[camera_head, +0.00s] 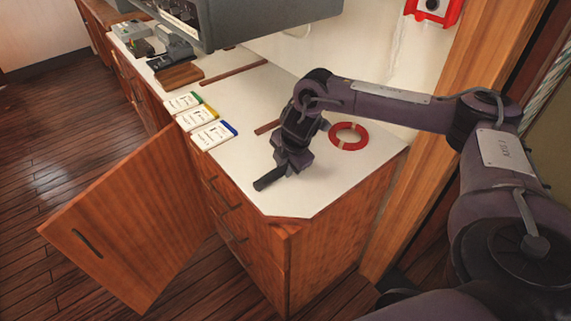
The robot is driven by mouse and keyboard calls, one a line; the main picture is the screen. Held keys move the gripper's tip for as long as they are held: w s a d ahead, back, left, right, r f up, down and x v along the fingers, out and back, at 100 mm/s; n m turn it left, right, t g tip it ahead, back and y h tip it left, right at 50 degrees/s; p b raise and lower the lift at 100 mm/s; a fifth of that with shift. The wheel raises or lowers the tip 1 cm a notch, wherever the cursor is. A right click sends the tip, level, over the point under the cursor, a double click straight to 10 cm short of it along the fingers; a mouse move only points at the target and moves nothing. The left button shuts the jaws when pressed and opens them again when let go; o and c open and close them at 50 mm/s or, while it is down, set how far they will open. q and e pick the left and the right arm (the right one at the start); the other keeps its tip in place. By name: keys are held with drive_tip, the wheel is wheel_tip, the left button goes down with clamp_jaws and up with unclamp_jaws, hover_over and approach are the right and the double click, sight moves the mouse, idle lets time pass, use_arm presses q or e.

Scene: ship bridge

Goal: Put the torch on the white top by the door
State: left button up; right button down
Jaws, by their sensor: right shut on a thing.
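The white top (310,190) covers a wooden cabinet, and its near end lies beside a wooden post at the right. My right gripper (283,168) is low over this near end, pointing down. It is shut on the torch (267,180), a short dark cylinder whose one end sticks out to the lower left. The gripper hides the rest of the torch. I cannot tell whether the torch touches the top. My left gripper is not in view.
A red ring (362,143) lies right of the gripper. Several booklets (213,134) lie along the left edge, with a brown block (179,76) and devices beyond. A grey console (270,18) overhangs the back. A cabinet door (125,220) stands open. The top's front corner is clear.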

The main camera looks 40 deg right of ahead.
drive_tip(key=c, duration=1.2)
unclamp_jaws()
drive_tip(key=shift+f, duration=0.15)
drive_tip(key=shift+o, duration=0.2)
drive_tip(key=p+v, duration=0.1)
drive_tip(key=v, duration=1.1)
drive_tip(key=shift+r, duration=0.25)
